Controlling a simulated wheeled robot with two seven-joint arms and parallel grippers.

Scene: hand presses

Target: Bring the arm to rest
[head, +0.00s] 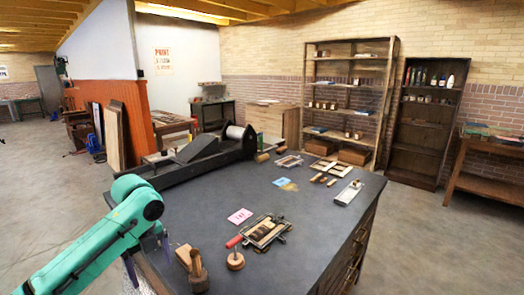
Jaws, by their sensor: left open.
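My left arm (90,250), teal with a dark joint, comes in from the left and bends down beside the left edge of the dark table (200,205). My left gripper (148,260) points down at that edge, partly hidden under the wrist. Its fingers look apart, and I see nothing held between them. My right gripper is not in view.
Close to the left gripper stand a wooden mallet (197,270) and a round wooden knob piece (235,261). A small press frame (266,231), a pink card (240,216) and a long black press (200,155) lie farther on. The table's middle is mostly clear.

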